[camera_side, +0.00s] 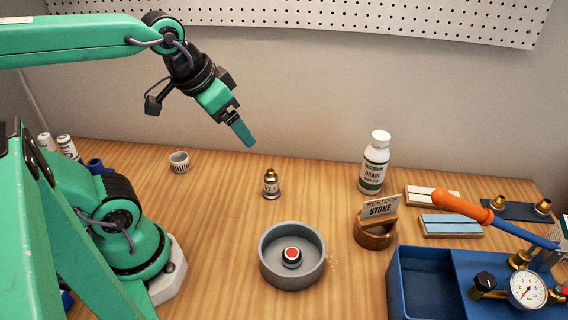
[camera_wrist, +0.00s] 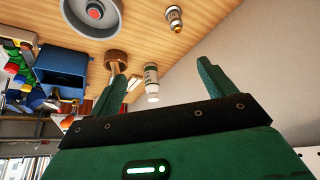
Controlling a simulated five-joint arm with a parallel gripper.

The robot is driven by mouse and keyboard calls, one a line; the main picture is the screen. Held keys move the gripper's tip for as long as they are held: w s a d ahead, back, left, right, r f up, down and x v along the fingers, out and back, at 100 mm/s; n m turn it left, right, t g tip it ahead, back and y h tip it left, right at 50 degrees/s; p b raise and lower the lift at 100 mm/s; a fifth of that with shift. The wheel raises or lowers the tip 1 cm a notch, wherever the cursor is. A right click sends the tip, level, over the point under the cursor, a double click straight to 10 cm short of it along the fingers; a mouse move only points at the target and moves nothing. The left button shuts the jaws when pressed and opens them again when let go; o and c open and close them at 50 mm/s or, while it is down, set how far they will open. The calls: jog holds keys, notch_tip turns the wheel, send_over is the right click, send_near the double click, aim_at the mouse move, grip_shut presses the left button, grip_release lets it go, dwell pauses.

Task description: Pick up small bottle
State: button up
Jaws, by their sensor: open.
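A white bottle (camera_side: 374,165) with a green-and-white label reading DRAIN and a white cap stands upright at the back right of the wooden bench. It also shows in the wrist view (camera_wrist: 151,82), between my fingers in the picture but beyond them. My gripper (camera_side: 246,138) is open and empty, raised above the bench, left of the bottle and clear of it. Both green fingers show spread apart in the wrist view (camera_wrist: 162,72). A smaller silver piece with a brass top (camera_side: 271,186) stands upright on the bench below my gripper; it also shows in the wrist view (camera_wrist: 174,19).
A round grey dish (camera_side: 265,266) holds a dark piece with a red top (camera_side: 291,256). A round wooden holder (camera_side: 373,236) bears a RESTOCK STONE card. A blue case (camera_side: 425,285) with a gauge is at the front right. A grey ribbed cap (camera_side: 179,162) lies left.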

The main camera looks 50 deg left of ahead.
jog(key=w+d+r+m+g, duration=0.2)
jog(key=w+r, duration=0.2)
jog(key=w, duration=0.5)
jog(key=m+g, duration=0.3)
send_over(377, 148)
jog(key=a, duration=0.1)
jog(key=f, duration=0.7)
jog(key=w+f, duration=0.1)
jog(key=f, duration=0.3)
jog(key=shift+a, duration=0.15)
jog(key=shift+w+f+m, duration=0.2)
jog(key=shift+f+m, duration=0.1)
jog(key=shift+f, duration=1.3)
jog(key=shift+f, duration=0.1)
jog(key=shift+d+f, duration=0.2)
jog(key=shift+f, duration=2.35)
